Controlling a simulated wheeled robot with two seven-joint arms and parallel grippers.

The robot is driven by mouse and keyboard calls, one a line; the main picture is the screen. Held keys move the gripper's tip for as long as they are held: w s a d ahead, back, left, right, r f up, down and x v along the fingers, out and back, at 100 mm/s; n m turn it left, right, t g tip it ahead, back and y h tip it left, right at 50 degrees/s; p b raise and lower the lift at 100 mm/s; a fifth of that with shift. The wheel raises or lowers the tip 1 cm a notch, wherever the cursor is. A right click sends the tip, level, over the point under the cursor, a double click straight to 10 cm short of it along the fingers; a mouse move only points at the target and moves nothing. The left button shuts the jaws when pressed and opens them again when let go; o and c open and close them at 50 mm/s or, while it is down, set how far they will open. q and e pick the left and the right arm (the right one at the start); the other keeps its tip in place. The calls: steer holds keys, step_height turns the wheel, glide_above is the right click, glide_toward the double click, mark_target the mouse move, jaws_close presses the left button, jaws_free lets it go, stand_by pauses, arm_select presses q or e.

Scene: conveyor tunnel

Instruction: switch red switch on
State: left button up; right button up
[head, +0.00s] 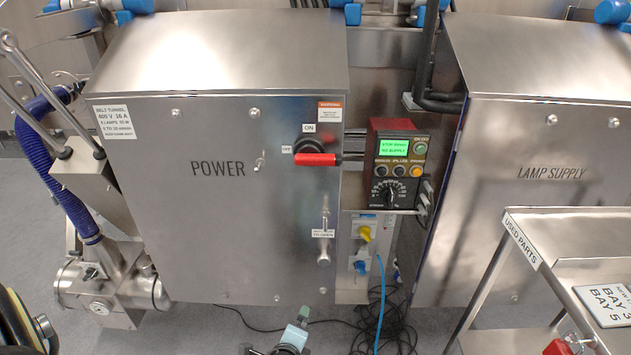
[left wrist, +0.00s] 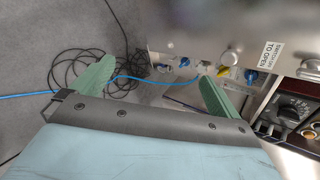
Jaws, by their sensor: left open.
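The red switch (head: 316,160) is a rotary handle with a red grip on the right side of the POWER cabinet door (head: 220,225). Its red grip lies roughly horizontal below a black hub. An ON label (head: 309,128) is above the hub and a small OFF label (head: 287,149) is to its left. My left gripper (left wrist: 155,87) is open and empty, its two green fingers wide apart. In the head view it shows only partly at the bottom edge, well below the switch and apart from it. The switch cannot be made out in the left wrist view. My right gripper is not seen.
A red control box (head: 398,150) with a green screen reading NO SUPPLY is just right of the switch. A door handle (head: 324,235) is below it. Cables (head: 380,320) lie on the floor. A USED PARTS cart (head: 575,240) stands at the right.

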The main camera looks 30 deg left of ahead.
arm_select(q)
steer(key=w+r+m+t+y+b, duration=0.25)
steer(key=w+r+m+t, duration=0.35)
steer(key=r, duration=0.7)
steer(key=m+t+y+b, duration=0.1)
steer(key=m+t+y, duration=0.35)
steer(key=m, duration=0.25)
glide_toward(318, 163)
steer(key=shift+g, duration=0.35)
steer(key=x, duration=0.8)
steer(key=shift+w+a+r+b, duration=0.1)
steer(key=shift+w+r+b, duration=0.15)
steer(key=shift+r+b, duration=0.2)
steer(key=shift+w+a+r, duration=0.15)
steer(key=shift+w+a, duration=0.05)
steer(key=shift+w, duration=0.15)
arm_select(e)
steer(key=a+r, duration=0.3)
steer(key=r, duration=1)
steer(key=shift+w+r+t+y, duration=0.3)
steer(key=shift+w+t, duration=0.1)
